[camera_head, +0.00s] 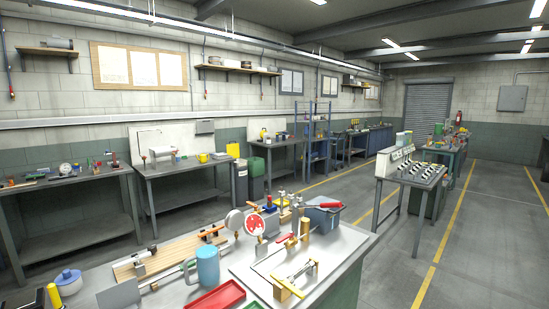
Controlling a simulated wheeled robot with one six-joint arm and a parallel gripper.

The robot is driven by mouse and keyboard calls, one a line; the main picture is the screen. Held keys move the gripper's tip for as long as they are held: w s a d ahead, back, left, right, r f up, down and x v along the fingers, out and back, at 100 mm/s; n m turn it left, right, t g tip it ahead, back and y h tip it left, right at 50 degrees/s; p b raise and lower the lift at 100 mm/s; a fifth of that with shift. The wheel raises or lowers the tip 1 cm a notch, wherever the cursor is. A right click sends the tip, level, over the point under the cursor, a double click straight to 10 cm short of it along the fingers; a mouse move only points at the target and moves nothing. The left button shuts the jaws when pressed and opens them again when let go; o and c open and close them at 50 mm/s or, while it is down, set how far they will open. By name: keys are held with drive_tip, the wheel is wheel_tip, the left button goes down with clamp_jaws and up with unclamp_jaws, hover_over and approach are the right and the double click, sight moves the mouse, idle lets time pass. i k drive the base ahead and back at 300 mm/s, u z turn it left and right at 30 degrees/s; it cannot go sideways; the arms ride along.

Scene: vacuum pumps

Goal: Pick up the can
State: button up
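A light blue, upright cylinder with a side handle (208,266) stands on the near workbench, left of the middle of the picture. It looks like a mug or a handled can, and I cannot tell for certain that it is the can. No other plain can stands out on this bench. A small blue and white lidded pot (68,280) is at the lower left. My gripper is not in view, so its state does not show.
The near workbench (350,243) is crowded. A red tray (216,297) lies just in front of the blue cylinder. A gauge with a red face (255,224), valves and a grey-blue bin (322,217) stand behind and right. Open floor (395,280) lies to the right.

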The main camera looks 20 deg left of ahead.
sight(202, 157)
drive_tip(key=z, duration=0.4)
drive_tip(key=i, duration=5.05)
drive_tip(key=u, duration=2.85)
drive_tip(key=i, duration=6.55)
